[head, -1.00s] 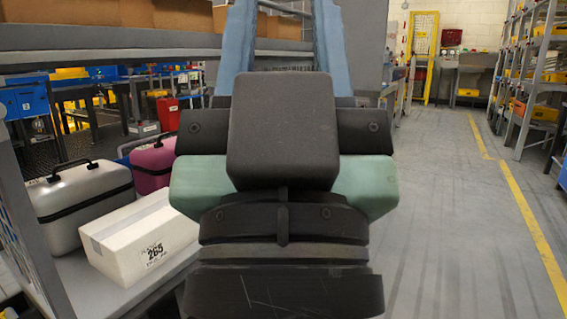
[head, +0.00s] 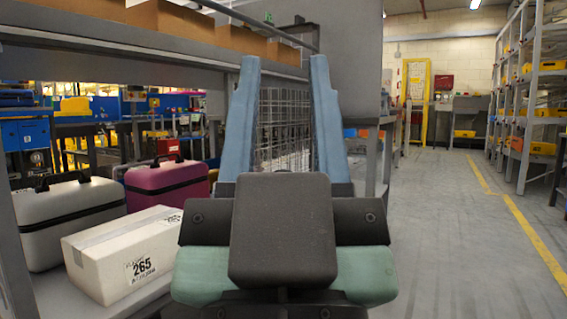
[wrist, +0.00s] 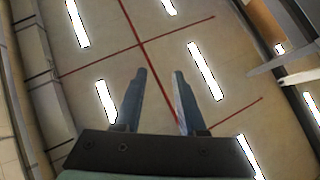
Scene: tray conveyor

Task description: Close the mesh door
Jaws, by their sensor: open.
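A wire mesh panel (head: 284,130), which looks like the mesh door, stands upright below the grey beam, beyond my gripper. It shows between and beside the fingers. Its lower part is hidden by my arm, and I cannot tell how far open it stands. My gripper (head: 285,60) is open, with two pale blue fingers pointing up and away and nothing between them. I cannot see it touching the mesh. In the wrist view my gripper (wrist: 159,72) is open and empty against the ceiling; no mesh shows there.
At the left are a silver case (head: 70,215), a magenta case (head: 165,185) and a white box (head: 125,255) marked 265. Cardboard boxes (head: 205,25) stand on the beam above. Shelving (head: 525,90) lines the right. The grey floor (head: 450,240) at the right is clear.

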